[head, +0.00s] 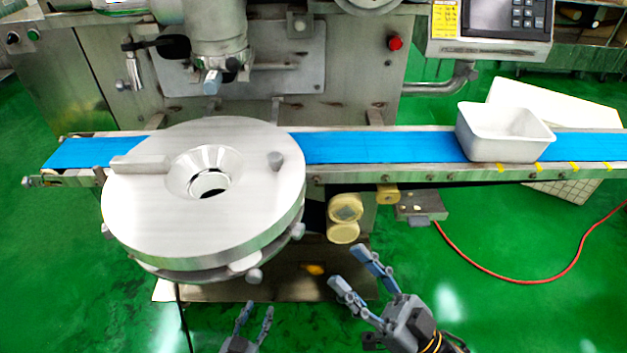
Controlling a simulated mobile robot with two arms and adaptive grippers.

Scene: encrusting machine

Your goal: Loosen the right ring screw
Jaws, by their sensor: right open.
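A large round metal disc assembly (240,222) with a funnel-shaped centre hole sits at the left, in front of the blue belt. Small grey screw knobs stick out from its lower rim. One is at the right (298,231), one at the front right (254,276), and one at the left edge (107,231). I cannot tell for certain which is the right ring screw. My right gripper (347,267) is open and empty, to the right of and apart from the right-hand knobs. My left gripper (256,310) is at the bottom edge, below the front-right knob, fingers apart and empty.
A blue conveyor belt (385,147) runs behind the disc, carrying a white tub (490,150) at the right. Machine housing (340,90) and a control panel (490,30) stand behind. Yellowish rollers (345,208) hang below the belt. A red cable (500,277) lies on the green floor.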

